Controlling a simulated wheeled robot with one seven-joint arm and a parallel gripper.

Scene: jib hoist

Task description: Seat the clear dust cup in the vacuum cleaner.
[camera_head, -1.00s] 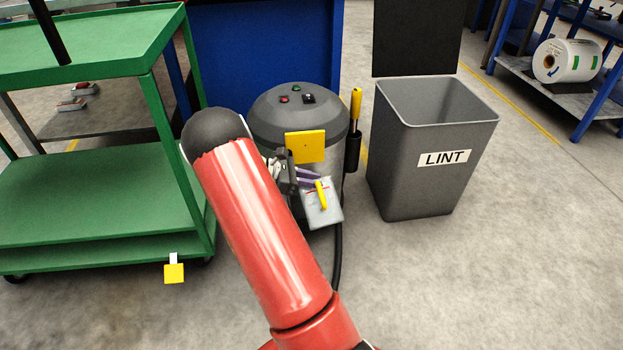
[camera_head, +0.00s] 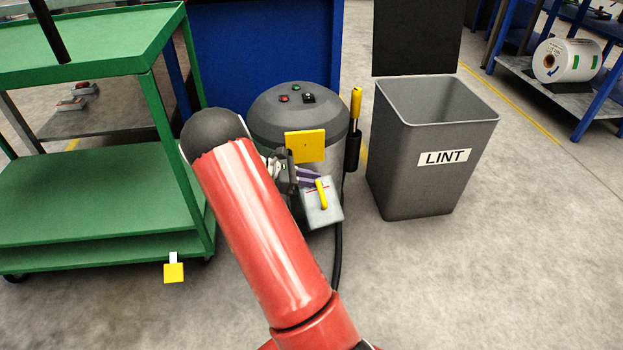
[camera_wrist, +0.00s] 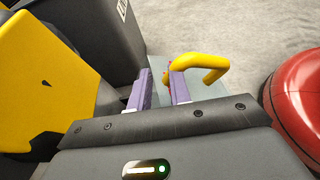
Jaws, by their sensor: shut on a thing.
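The vacuum cleaner (camera_head: 275,125) stands upright, a grey drum with a dark domed lid and a yellow plate (camera_head: 305,147) on its front. The clear dust cup (camera_head: 331,211) is a greyish see-through box with a red line and a yellow handle (camera_head: 322,194). It is held in front of the vacuum, below and right of the plate, outside the body. My gripper (camera_head: 315,178), with purple fingers, is shut on the cup by its handle. In the wrist view the handle (camera_wrist: 208,66) sticks out beyond the fingers (camera_wrist: 160,82). My arm and the plate hide the vacuum's cup opening.
A grey LINT bin (camera_head: 420,150) stands close on the right. A yellow-handled tool (camera_head: 356,105) hangs at the vacuum's right side, and a black hose (camera_head: 338,265) runs down below. A green cart (camera_head: 95,200) is on the left. The floor at front right is clear.

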